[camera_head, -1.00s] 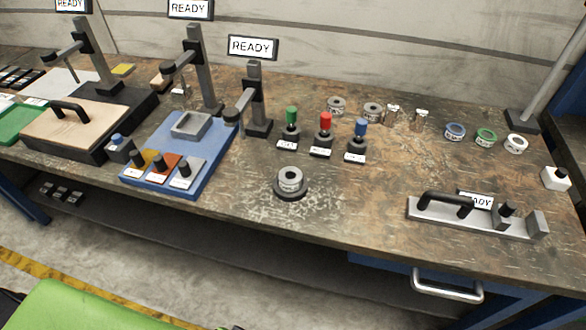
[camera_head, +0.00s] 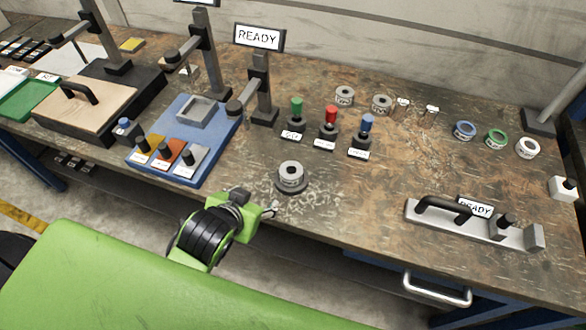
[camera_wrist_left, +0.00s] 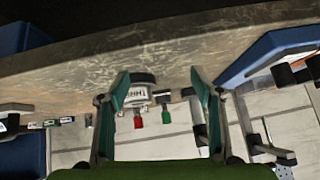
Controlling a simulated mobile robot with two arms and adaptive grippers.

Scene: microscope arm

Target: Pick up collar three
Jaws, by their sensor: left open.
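A grey ring-shaped collar (camera_head: 290,173) sits on a round dark base (camera_head: 292,187) near the front edge of the table. In the left wrist view a pale collar (camera_wrist_left: 137,93) on a dark disc shows a partly readable label starting "TH"; it appears between the fingers, nearer one of them. My left gripper (camera_head: 268,211) is at the table's front edge, just in front of and below the collar, apart from it. In the left wrist view its two fingers (camera_wrist_left: 158,95) are spread with nothing held. My right gripper is not in view.
A blue tray (camera_head: 215,152) with labelled blocks lies to the left. Red, green and blue knobs (camera_head: 330,115) stand behind the collar. More rings (camera_head: 465,129) lie at the back right. A metal fixture with a black handle (camera_head: 445,205) is at the front right.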

